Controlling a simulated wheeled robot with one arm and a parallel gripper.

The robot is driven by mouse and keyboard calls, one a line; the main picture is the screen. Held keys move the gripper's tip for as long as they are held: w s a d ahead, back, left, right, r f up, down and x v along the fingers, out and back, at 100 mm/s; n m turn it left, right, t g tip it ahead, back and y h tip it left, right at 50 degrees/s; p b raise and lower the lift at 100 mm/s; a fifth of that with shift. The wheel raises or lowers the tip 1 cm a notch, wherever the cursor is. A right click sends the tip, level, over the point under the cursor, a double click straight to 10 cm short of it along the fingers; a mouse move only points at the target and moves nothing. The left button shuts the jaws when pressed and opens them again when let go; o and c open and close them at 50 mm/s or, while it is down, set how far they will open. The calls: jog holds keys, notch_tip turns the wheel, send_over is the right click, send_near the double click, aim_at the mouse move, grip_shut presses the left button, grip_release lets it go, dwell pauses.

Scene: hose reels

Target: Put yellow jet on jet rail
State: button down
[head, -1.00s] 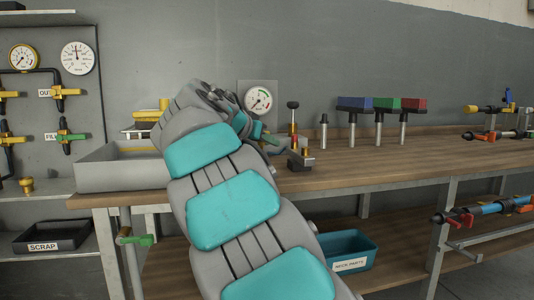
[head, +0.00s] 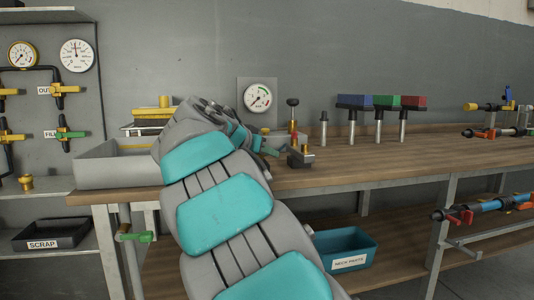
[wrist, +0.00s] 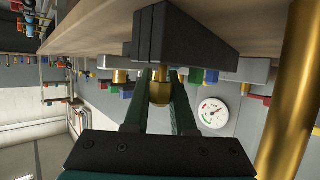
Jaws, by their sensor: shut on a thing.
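My gripper (wrist: 160,102) is shut on a small brass-coloured piece (wrist: 160,88), directly against a dark block (wrist: 185,35) in the wrist view. I cannot tell whether this piece is the yellow jet, or whether it is joined to the block. In the head view my gripper (head: 276,151) is low over the bench, just left of a dark block with a brass top (head: 301,158). My own wrist partly hides its fingers there. I cannot make out for certain which fixture is the jet rail.
A thick brass post (wrist: 290,100) stands close on the right in the wrist view. A grey tray (head: 115,172) lies left. Open bench is at front right.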

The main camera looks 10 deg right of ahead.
jog(key=shift+f+b, duration=0.45)
jog(key=c, duration=0.7)
grip_release()
jog(key=shift+c, duration=0.2)
jog(key=shift+r, duration=0.15)
jog(key=shift+w+a+r+p, duration=0.15)
jog(key=shift+r+p, duration=0.45)
jog(key=shift+p, duration=0.35)
jog(key=b+v, duration=0.1)
jog(key=v, duration=1.1)
jog(key=shift+f, duration=0.2)
